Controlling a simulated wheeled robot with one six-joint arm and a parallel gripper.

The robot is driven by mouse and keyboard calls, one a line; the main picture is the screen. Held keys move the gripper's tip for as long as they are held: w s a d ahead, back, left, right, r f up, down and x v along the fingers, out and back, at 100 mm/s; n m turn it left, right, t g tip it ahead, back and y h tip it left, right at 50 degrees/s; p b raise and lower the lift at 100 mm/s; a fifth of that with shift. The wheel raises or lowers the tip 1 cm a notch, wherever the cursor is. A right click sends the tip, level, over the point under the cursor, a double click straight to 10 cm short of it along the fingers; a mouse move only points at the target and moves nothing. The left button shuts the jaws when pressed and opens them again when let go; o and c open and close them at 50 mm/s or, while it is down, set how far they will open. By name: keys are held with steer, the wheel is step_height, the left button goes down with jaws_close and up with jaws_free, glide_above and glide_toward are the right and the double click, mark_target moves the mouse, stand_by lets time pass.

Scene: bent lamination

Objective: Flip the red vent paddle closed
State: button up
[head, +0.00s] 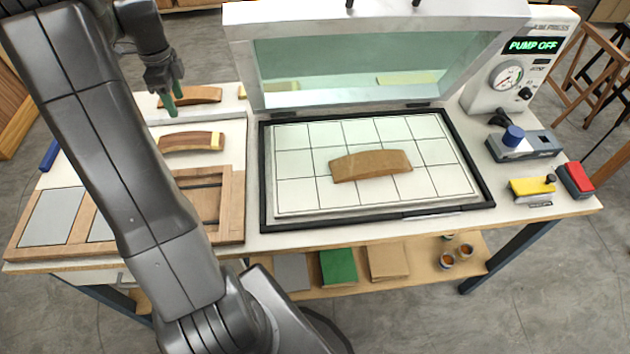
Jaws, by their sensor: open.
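The red paddle (579,175) sits at the far right edge of the table, on a dark block beside a yellow piece. I cannot tell from this view whether it stands in its open or closed position. My gripper (171,103) is at the upper left, pointing down with green fingertips, open and empty. It is above the left side of the table near the curved wooden pieces, far from the red paddle. The vacuum press console (543,60) at the back right reads "PUMP OFF".
The press lid (375,65) is raised over the black-framed bed (478,200). A curved wooden piece (370,165) lies on the gridded platen. A blue knob (513,136) and a yellow piece with a black knob (532,187) stand near the red paddle. A wooden tray (225,215) is at left.

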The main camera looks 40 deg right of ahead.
steer(key=s+a+m, duration=0.1)
steer(key=s+m, duration=0.1)
steer(key=s+r+m+t, duration=0.1)
steer(key=s+m, duration=0.1)
steer(key=s+a+r+m, duration=0.1)
steer(key=s+m, duration=0.1)
steer(key=shift+s+a+r, duration=0.1)
steer(key=shift+s+a, duration=0.2)
steer(key=shift+s, duration=0.05)
jaws_close()
steer(key=shift+s+a+m+t+y, duration=0.1)
steer(key=shift+s+m+t+y, duration=0.2)
steer(key=shift+m, duration=0.2)
